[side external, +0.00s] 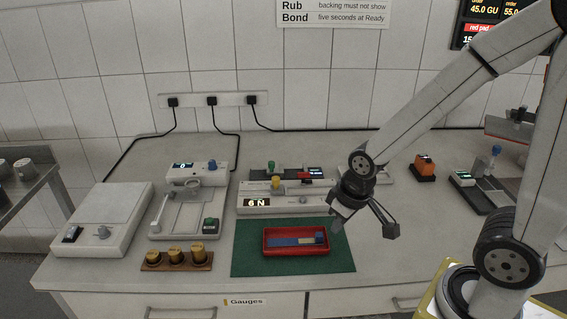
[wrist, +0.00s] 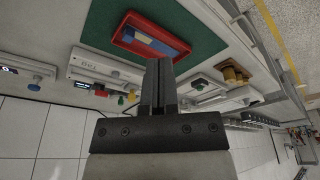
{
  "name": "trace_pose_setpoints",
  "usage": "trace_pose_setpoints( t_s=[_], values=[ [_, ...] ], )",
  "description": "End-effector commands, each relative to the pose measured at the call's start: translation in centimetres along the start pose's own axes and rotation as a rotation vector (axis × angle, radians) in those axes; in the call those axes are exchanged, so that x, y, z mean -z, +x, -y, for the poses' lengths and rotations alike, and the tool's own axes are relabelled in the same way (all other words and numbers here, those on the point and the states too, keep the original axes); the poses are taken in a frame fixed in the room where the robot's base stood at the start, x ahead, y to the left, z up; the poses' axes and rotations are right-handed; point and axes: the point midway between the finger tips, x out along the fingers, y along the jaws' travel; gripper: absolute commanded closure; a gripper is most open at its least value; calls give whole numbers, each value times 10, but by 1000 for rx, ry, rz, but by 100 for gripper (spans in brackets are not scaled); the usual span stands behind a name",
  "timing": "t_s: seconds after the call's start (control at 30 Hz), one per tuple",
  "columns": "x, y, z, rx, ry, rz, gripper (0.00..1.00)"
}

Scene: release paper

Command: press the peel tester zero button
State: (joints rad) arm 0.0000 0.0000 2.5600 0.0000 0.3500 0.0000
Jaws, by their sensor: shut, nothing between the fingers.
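The likely peel tester is a long white instrument (side external: 285,200) at the back of the green mat, with a display that seems to read 6 N, a yellow knob (side external: 276,182) and a small grey knob (side external: 303,200). I cannot tell for sure which control is the zero button. The instrument also shows at the left of the wrist view (wrist: 95,66). My gripper (side external: 338,224) is shut and empty, above the bench just right of the instrument, near the mat's right side. In the wrist view its fingers (wrist: 159,64) are together and touch nothing visible.
A red tray (side external: 268,254) with blue strips lies on the green mat (side external: 243,267). Behind the instrument is a device with a green knob (side external: 271,166) and a red part. White devices and brass weights (side external: 176,257) stand left. An orange block (side external: 425,165) stands right.

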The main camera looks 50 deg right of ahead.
Motion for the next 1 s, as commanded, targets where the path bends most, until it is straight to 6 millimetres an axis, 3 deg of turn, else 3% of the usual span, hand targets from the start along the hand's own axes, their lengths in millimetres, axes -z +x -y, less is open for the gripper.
trace_pose_setpoints(
  t_s=[0.7,0.87,1.0],
  values=[
    [2,0,-1,-2,-3,-4,100],
    [12,3,-8,-17,-27,-28,100],
    [33,8,-21,-46,-77,-77,100]
  ],
)
